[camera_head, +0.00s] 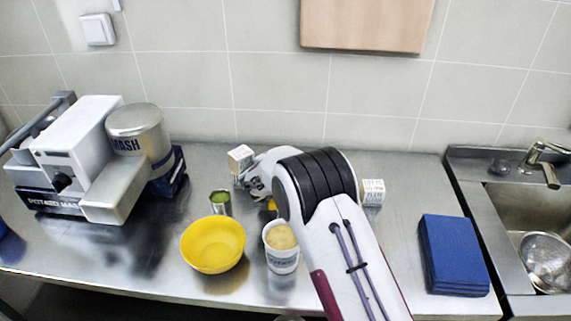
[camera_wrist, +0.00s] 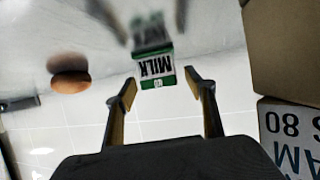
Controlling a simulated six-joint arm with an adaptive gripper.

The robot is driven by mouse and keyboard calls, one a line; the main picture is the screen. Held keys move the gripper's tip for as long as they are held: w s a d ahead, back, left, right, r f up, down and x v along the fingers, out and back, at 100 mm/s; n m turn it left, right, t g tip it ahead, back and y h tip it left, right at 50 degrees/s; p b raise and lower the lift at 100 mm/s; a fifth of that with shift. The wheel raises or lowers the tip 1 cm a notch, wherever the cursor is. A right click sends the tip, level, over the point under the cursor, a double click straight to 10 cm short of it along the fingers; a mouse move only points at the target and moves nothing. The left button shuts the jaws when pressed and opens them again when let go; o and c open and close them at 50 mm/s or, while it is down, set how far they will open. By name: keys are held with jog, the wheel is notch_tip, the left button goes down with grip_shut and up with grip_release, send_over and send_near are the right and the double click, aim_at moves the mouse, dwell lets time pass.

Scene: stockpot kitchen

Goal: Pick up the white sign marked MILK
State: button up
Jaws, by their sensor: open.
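The white sign marked MILK (camera_wrist: 156,67) shows in the wrist view, upside down, with dark green bands along its edges. A blurred reflection of it shows on the shiny counter above it in the picture. My gripper (camera_wrist: 161,88) is open, with one finger on each side of the sign's lower part in that view. I cannot tell how far beyond the fingertips the sign stands. In the head view my gripper (camera_head: 258,186) is low over the counter, partly hidden by my arm. I cannot make out the sign there.
A lettered box (camera_wrist: 290,130) is close on the right in the wrist view; a brown rounded thing (camera_wrist: 70,73) is left. A yellow bowl (camera_head: 213,244), green-topped can (camera_head: 221,201), white tub (camera_head: 282,258) and small boxes (camera_head: 240,158) (camera_head: 372,192) surround my arm.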

jog(key=c, duration=1.2)
jog(key=shift+r, duration=5.05)
